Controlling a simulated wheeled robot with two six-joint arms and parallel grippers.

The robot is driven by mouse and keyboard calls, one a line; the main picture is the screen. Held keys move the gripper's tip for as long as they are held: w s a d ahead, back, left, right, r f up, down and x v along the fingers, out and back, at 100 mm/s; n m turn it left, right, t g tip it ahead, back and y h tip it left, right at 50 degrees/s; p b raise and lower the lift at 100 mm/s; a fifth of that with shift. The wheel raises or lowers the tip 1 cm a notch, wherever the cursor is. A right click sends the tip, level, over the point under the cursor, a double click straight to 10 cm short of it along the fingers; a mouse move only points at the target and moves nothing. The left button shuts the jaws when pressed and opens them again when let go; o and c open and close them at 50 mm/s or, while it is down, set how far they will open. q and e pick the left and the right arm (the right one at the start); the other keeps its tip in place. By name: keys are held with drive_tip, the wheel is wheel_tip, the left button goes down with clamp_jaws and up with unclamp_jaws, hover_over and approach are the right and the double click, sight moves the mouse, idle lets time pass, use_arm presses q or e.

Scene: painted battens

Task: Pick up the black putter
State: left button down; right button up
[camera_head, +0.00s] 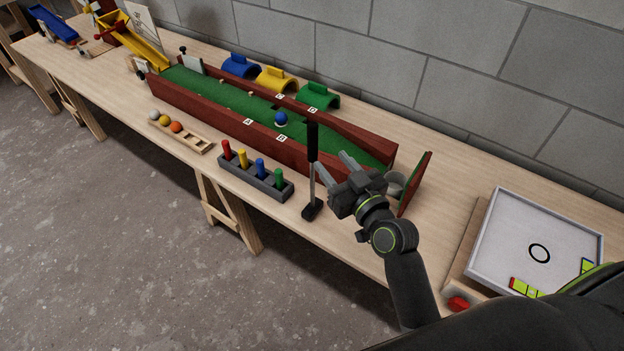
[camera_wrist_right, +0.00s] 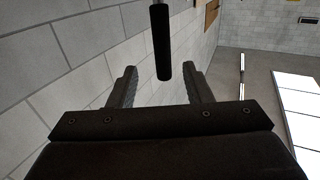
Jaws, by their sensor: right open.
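The black putter (camera_head: 312,141) stands upright near the front edge of the workbench, with a thick black grip, a thin grey shaft and a black head at the bottom. My right gripper (camera_head: 331,163) is open just right of the putter, its fingers pointing at the lower part of the grip. In the right wrist view, the black grip (camera_wrist_right: 162,45) shows between the two open fingers (camera_wrist_right: 161,78), roughly centred. I cannot tell whether it is fully between the fingertips or just beyond them. My left gripper is not in view.
A grey holder (camera_head: 246,184) with coloured pegs stands left of the putter. Behind is a green putting lane (camera_head: 237,101) with red walls and a blue ball (camera_head: 281,119). A white-framed board (camera_head: 540,236) lies to the right. A block wall backs the workbench.

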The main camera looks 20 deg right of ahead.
sight(316, 146)
drive_tip(key=x, duration=0.3)
drive_tip(key=shift+w+p, duration=0.2)
drive_tip(key=shift+p, duration=0.15)
drive_tip(key=shift+w+a, duration=0.1)
drive_tip(key=shift+w, duration=0.3)
drive_tip(key=shift+f+p+x, duration=0.15)
drive_tip(key=shift+p+x, duration=0.25)
drive_tip(key=shift+x, duration=0.8)
drive_tip(key=shift+f+p+x, duration=0.1)
drive_tip(key=shift+p+x, duration=0.25)
drive_tip(key=shift+x, duration=0.85)
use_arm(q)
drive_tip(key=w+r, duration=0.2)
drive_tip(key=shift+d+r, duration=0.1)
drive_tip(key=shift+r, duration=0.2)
use_arm(e)
drive_tip(key=shift+a, duration=0.2)
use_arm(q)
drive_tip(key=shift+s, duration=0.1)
use_arm(e)
drive_tip(key=shift+s, duration=0.1)
clamp_jaws()
